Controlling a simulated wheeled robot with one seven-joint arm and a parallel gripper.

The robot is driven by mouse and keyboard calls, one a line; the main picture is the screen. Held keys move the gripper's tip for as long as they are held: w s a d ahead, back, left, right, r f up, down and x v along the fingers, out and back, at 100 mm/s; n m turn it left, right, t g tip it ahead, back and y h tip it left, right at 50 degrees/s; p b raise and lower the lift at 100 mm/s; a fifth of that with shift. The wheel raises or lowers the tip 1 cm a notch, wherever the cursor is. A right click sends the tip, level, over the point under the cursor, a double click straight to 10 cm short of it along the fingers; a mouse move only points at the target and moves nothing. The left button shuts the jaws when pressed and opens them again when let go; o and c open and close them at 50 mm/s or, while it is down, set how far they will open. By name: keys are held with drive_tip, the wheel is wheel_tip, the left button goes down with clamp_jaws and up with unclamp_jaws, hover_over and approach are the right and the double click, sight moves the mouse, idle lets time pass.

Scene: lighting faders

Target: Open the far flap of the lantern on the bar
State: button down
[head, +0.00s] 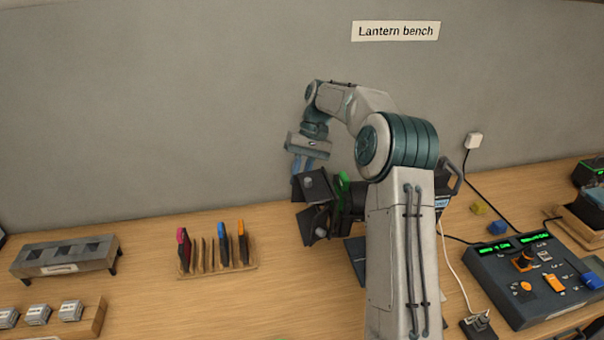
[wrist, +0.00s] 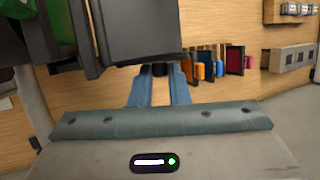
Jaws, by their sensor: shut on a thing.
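The black lantern (head: 355,197) is on the bench, largely hidden behind my arm. Its far flap (head: 316,184) stands out at the lantern's left end, and another dark flap (head: 311,221) shows below it. A large dark panel of the lantern (wrist: 135,30) fills the upper left of the wrist view. My gripper (head: 300,168) points down at the far flap. In the wrist view its blue fingers (wrist: 160,76) are shut on a small dark piece, which seems to be part of the far flap. The exact contact is partly hidden.
A green piece (head: 342,188) sits beside the flaps. A wooden rack (head: 240,268) with coloured slides stands to the left. A control desk (head: 530,285) with cables is at the right. The wall is close behind; bench is clear between rack and wall.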

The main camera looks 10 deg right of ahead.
drive_tip(key=shift+s+a+n+h, duration=0.15)
drive_tip(key=shift+s+n+h, duration=0.1)
drive_tip(key=shift+n, duration=0.5)
drive_tip(key=shift+s+a+n+h, duration=0.15)
drive_tip(key=shift+n+h, duration=0.1)
drive_tip(key=shift+n, duration=0.5)
drive_tip(key=shift+g, duration=0.3)
drive_tip(key=c, duration=1.4)
unclamp_jaws()
drive_tip(key=shift+o, duration=0.2)
drive_tip(key=v, duration=0.7)
drive_tip(key=shift+r, duration=0.25)
